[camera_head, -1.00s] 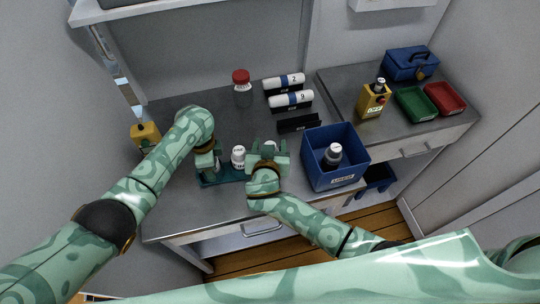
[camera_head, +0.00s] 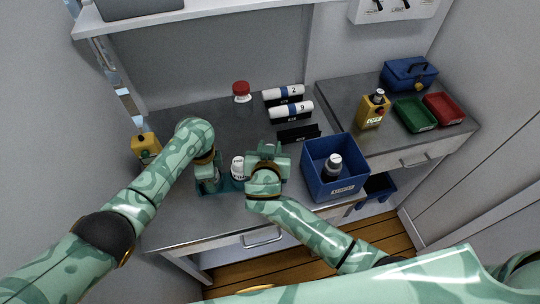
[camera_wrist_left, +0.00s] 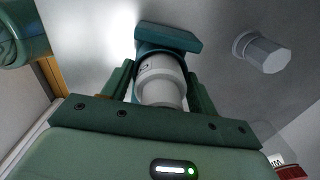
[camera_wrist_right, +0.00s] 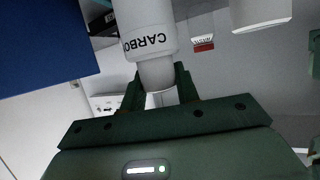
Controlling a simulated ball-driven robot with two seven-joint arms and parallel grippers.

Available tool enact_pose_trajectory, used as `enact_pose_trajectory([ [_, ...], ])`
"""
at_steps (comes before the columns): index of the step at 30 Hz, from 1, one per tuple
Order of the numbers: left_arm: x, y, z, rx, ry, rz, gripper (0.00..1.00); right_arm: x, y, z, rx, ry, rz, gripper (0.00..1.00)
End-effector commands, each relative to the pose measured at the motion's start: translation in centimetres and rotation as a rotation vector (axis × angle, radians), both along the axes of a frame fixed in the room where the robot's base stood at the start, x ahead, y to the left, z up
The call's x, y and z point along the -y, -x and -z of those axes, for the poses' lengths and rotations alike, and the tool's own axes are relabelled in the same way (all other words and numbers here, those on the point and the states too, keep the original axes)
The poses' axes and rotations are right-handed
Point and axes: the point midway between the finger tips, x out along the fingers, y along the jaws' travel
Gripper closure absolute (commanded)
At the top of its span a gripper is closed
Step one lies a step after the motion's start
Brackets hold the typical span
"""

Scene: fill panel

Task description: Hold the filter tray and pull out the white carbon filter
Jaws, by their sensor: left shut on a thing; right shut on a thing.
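The teal filter tray (camera_head: 230,185) lies on the grey bench, partly hidden by my grippers. A white cylinder (camera_head: 238,167) stands in its middle. My left gripper (camera_head: 207,178) is at the tray's left end. In the left wrist view its fingers are shut on the narrow neck of a white cylinder (camera_wrist_left: 161,75), with the teal tray (camera_wrist_left: 168,37) beyond. My right gripper (camera_head: 268,158) is at the tray's right end. In the right wrist view it is shut on the neck of the white carbon filter (camera_wrist_right: 145,25), marked CARBON. Whether this filter is clear of the tray is hidden.
A blue bin (camera_head: 345,192) with a dark, white-capped bottle (camera_head: 332,163) stands right of my right gripper. Behind are a red-capped jar (camera_head: 241,91) and two white cylinders (camera_head: 291,110) on black holders. An empty black holder (camera_head: 298,133) lies nearer.

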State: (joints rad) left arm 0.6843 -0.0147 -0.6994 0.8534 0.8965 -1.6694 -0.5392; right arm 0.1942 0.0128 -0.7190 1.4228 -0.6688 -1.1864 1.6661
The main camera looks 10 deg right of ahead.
Motion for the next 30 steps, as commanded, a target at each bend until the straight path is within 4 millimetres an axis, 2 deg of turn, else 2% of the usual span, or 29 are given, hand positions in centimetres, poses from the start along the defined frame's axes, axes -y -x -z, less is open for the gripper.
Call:
enact_pose_trajectory([
  [4, 0.0, 0.0, 0.0, 0.000, 0.000, 0.001, 0.68, 0.0, 0.0, -3.4, 0.003, -0.006, 0.003, 1.00],
  [9, 0.0, 0.0, 0.0, 0.000, 0.000, 0.001, 0.68, 0.0, 0.0, -5.8, 0.000, -0.002, 0.001, 1.00],
  [18, 0.0, 0.0, 0.0, 0.000, 0.000, 0.000, 0.68, 0.1, 0.0, -6.4, -0.001, 0.002, 0.000, 1.00],
  [19, 0.0, 0.0, 0.0, 0.000, 0.000, 0.000, 0.39, 0.1, 0.0, -6.4, -0.001, 0.002, 0.000, 1.00],
  [21, 0.0, 0.0, 0.0, 0.000, 0.000, 0.000, 0.19, 0.1, 0.0, -6.4, -0.001, 0.002, 0.000, 1.00],
  [22, 0.0, 0.0, 0.0, 0.000, 0.000, 0.000, 0.16, 0.1, 0.0, -6.4, -0.001, 0.002, 0.000, 1.00],
  [30, 0.0, 0.0, -0.1, 0.000, 0.000, 0.001, 0.16, 0.0, 0.0, -6.4, -0.001, 0.002, 0.000, 1.00],
])
